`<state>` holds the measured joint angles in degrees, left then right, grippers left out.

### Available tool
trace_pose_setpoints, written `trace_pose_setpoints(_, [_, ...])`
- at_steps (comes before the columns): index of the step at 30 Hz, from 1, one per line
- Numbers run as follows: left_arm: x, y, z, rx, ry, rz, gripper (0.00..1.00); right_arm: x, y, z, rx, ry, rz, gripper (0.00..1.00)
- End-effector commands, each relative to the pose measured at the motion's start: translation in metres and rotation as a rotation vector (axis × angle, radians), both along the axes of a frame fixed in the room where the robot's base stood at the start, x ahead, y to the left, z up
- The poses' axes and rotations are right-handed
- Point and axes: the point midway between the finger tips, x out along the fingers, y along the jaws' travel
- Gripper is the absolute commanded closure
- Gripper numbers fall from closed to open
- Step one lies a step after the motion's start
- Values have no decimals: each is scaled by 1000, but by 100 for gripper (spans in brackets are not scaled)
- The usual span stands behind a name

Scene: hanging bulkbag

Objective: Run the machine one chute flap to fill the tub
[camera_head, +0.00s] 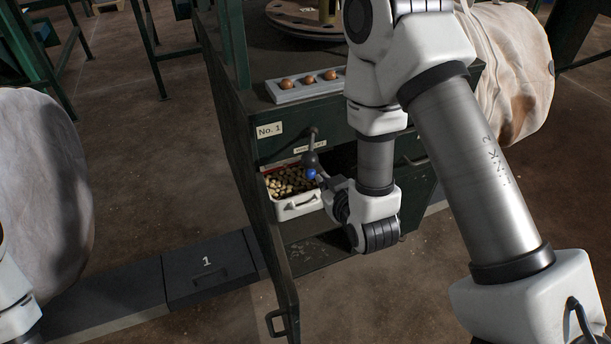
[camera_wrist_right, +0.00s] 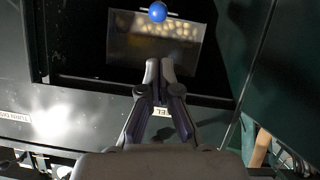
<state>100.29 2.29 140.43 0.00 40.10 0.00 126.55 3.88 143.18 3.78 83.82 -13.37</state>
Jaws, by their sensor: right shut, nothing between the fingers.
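The machine (camera_head: 262,150), a dark green cabinet labelled No. 1, stands in the middle of the head view. A white tub (camera_head: 298,206) sits in its open front bay, with many small yellow-brown pieces inside. A dark lever (camera_head: 312,142) hangs on the machine's front above the tub, and a blue ball (camera_head: 311,174) shows below it. The ball also shows at the top of the right wrist view (camera_wrist_right: 157,12). My right gripper (camera_wrist_right: 160,68) is shut and empty, its fingertips below the ball in that view and apart from it. I cannot clearly make out the chute flap.
A pale tray (camera_head: 300,90) with several brown round things lies on the machine's top. An open cabinet door (camera_head: 285,292) with a handle stands at the front. A dark floor block marked 1 (camera_head: 207,275) lies to the left. Large pale bags flank the machine.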

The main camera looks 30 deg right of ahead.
Motion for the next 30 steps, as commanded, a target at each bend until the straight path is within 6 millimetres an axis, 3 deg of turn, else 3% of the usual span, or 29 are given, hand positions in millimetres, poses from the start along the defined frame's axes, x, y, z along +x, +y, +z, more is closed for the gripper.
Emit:
trace_pose_setpoints(5, [1, 0, -34, 0, -1, 0, 63, 22, -3, -18, 1, -5, -1, 100])
trace_pose_setpoints(15, [1, 0, -43, 0, -1, 0, 63, 79, -9, -36, 1, 2, -1, 100])
trace_pose_setpoints(20, [1, 0, -44, 0, -1, 0, 63, 88, -10, -39, 1, 4, 0, 100])
trace_pose_setpoints(30, [0, 0, -43, 0, -1, 0, 63, 86, -10, -42, 1, 6, 0, 100])
